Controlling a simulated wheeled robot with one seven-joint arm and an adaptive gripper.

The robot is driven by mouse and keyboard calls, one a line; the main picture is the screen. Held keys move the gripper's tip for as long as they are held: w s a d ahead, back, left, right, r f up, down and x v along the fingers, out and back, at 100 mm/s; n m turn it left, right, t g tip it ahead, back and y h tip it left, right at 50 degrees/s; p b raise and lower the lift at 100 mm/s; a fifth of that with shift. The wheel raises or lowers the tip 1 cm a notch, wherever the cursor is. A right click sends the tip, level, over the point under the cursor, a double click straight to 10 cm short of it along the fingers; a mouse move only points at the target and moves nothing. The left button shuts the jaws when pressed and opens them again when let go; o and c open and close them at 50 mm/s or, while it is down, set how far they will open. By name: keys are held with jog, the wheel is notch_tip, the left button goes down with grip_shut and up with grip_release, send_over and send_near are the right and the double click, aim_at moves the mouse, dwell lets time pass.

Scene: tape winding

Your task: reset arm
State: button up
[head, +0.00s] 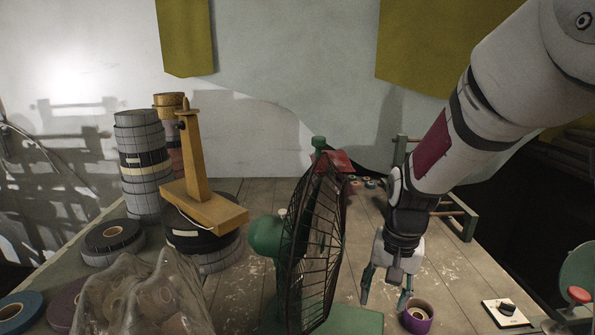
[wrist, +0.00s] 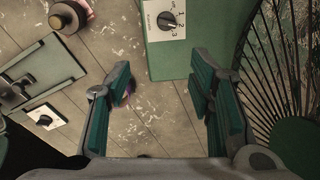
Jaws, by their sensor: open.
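My gripper (head: 386,298) points down over the wooden table, low and just right of the fan. Its fingers are apart, and the wrist view shows bare planks between the teal fingertips (wrist: 160,88). A purple tape roll (head: 418,318) lies beside the right finger in the head view. I cannot tell whether they touch. In the wrist view only a small purple patch (wrist: 128,97) shows by the left finger, which hides the rest. My white arm comes down from the upper right.
A green fan (head: 318,250) stands close left of my gripper; its dialed base (wrist: 185,28) shows in the wrist view. A white dial box (head: 506,312) sits at right. Tape stacks (head: 143,165) and a wooden stand (head: 197,165) are at left. Planks (head: 455,275) right of my gripper are clear.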

jog(key=s+r+n+t, duration=0.1)
jog(key=s+r+n, duration=0.1)
jog(key=s+r, duration=0.5)
jog(key=s+d+r+n+t, duration=0.1)
jog(key=s+r+n+t, duration=0.1)
jog(key=s+r, duration=0.6)
jog(key=s, duration=0.7)
jog(key=shift+n+t, duration=0.3)
jog(key=shift+n, duration=0.1)
